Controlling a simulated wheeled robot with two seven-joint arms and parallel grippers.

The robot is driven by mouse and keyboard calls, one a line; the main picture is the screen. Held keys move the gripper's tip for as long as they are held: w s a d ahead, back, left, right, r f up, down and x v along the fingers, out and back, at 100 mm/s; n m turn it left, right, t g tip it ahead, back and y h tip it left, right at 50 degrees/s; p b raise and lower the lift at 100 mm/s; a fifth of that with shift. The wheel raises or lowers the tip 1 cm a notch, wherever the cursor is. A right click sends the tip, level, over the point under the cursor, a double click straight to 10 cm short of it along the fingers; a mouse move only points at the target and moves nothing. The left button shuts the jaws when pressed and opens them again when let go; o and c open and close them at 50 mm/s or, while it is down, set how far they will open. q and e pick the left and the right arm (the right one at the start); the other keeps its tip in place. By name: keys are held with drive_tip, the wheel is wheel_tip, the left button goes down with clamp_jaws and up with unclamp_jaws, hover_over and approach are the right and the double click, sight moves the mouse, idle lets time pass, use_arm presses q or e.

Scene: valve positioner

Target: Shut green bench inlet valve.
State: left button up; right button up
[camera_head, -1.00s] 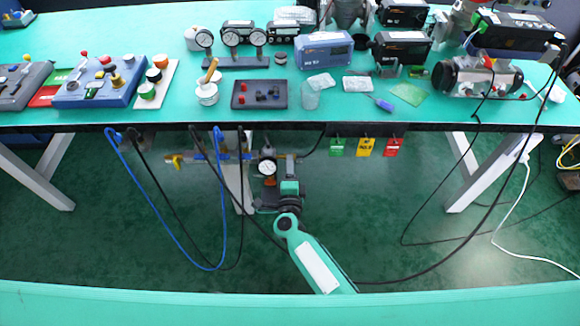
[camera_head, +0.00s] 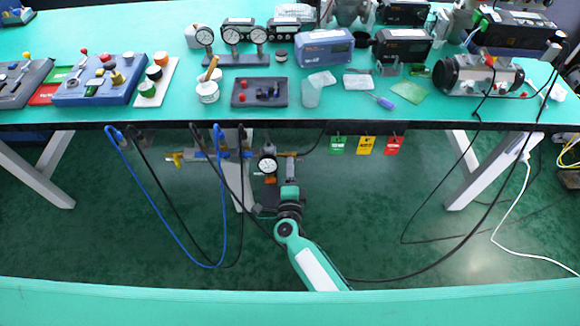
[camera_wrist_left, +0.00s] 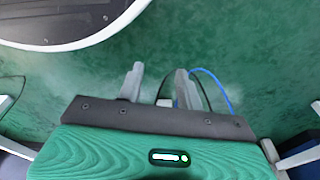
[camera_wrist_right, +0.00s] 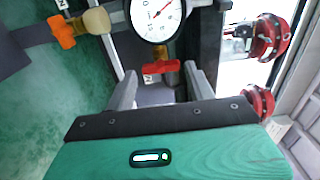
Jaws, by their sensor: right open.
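Under the front edge of the green bench (camera_head: 300,120) runs a horizontal pipe with a yellow handle (camera_head: 177,158) at its left end and a pressure gauge (camera_head: 267,165). A small orange-red handle (camera_head: 270,179) sits just below the gauge. The right wrist view shows an orange handle (camera_wrist_right: 62,32), the gauge (camera_wrist_right: 157,14) and a red handle (camera_wrist_right: 150,67). I cannot tell which is the inlet valve. My right gripper (camera_head: 288,180) is open and empty beside the gauge, with the red handle beyond its fingertips (camera_wrist_right: 163,80). My left gripper (camera_wrist_left: 158,75) is open and empty over the floor.
Red round handwheels (camera_wrist_right: 270,38) stand to the right of the right gripper. Blue (camera_head: 165,215) and black hoses hang below the bench. Green, yellow and red tags (camera_head: 366,146) hang at the bench edge. Bench legs (camera_head: 485,175) stand at the sides.

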use_arm(q)
drive_tip(key=shift+d+r, duration=0.1)
drive_tip(key=shift+r, duration=0.5)
use_arm(e)
drive_tip(key=s, duration=1.1)
drive_tip(key=shift+s, duration=0.4)
use_arm(q)
drive_tip(key=shift+w, duration=0.2)
